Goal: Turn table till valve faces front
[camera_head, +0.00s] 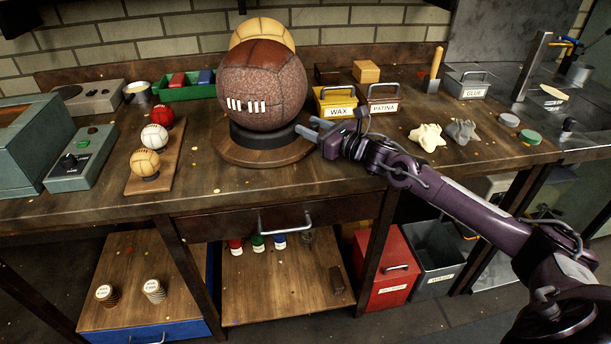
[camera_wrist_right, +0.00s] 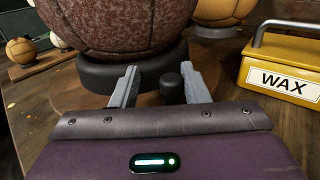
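The turntable (camera_head: 232,150) is a round wooden disc on the bench with a black ring (camera_head: 262,137) on it. A large brown leather ball (camera_head: 262,88) sits in the ring, its white lacing facing front and a little left. I cannot make out a valve. My right gripper (camera_head: 311,128) reaches in from the right to the disc's right edge. In the right wrist view its two grey fingers (camera_wrist_right: 160,82) are apart, with a small dark peg (camera_wrist_right: 171,90) standing between them, nearer the right finger. Whether either finger touches the peg I cannot tell. My left gripper is not in view.
A yellow WAX box (camera_head: 337,102) and a brown PATINA box (camera_head: 382,104) stand close right of the turntable. A tan ball (camera_head: 262,32) is behind the brown one. A board with three small balls (camera_head: 154,138) lies left. The drawer handle (camera_head: 285,225) sticks out below.

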